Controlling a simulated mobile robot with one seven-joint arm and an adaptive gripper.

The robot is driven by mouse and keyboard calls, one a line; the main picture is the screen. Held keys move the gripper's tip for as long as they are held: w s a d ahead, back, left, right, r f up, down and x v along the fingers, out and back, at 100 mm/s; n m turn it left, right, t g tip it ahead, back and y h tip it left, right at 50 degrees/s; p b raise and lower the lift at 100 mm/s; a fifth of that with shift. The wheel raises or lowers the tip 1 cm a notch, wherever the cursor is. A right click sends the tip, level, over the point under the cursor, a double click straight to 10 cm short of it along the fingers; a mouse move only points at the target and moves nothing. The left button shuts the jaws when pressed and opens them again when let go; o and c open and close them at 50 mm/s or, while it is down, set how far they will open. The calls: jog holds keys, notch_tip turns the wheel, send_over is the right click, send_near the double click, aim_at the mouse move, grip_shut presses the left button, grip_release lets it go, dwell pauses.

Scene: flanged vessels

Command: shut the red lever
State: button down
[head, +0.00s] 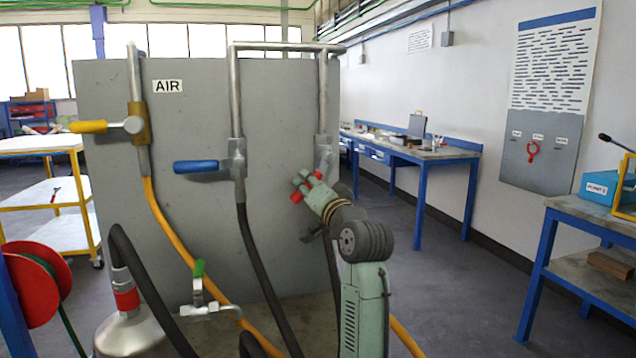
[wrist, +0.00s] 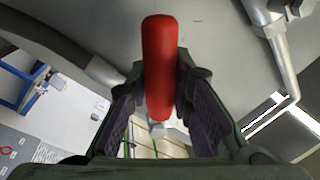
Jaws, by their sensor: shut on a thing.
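The red lever (wrist: 159,60) stands between the two dark fingers of my gripper (wrist: 160,95) in the wrist view. The fingers are shut on it, and its rounded end sticks out past them. In the head view my gripper (head: 307,187) is at the right pipe, in front of the grey panel. Only small red parts of the lever (head: 296,197) show around the fingers there. The grey valve body (head: 324,155) on the right pipe is partly visible above the gripper. The lever's exact angle to its pipe is hard to tell.
A blue lever (head: 196,167) and a yellow lever (head: 89,127) point left from pipes on the grey panel (head: 190,120). A green lever (head: 198,268) stands upright low down. Dark and orange hoses hang below. A blue workbench (head: 420,155) stands behind at right.

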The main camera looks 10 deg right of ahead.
jog(key=r+m+p, duration=0.1)
jog(key=a+r+m+h+p, duration=0.1)
jog(key=m, duration=0.1)
jog(key=a+r+m+p, duration=0.1)
jog(key=m, duration=0.1)
jog(key=shift+p, duration=0.3)
jog(key=m, duration=0.1)
jog(key=r+m+h+p, duration=0.1)
jog(key=m, duration=0.1)
jog(key=r+m, duration=0.1)
jog(key=shift+a+m+t+p, duration=0.25)
jog(key=shift+m+t+p, duration=0.05)
jog(key=shift+t+p, duration=0.1)
jog(key=shift+d+r+m+h, duration=0.1)
jog(key=shift+r+m+h, duration=0.2)
jog(key=shift+m, duration=0.4)
jog(key=c, duration=1.4)
grip_release()
jog(key=s, duration=0.4)
jog(key=s+f, duration=0.1)
jog(key=s, duration=0.3)
jog(key=s+f, duration=0.1)
jog(key=s, duration=0.2)
jog(key=shift+s+d+f, duration=0.15)
jog(key=shift+s+d, duration=0.05)
jog(key=shift+s, duration=0.2)
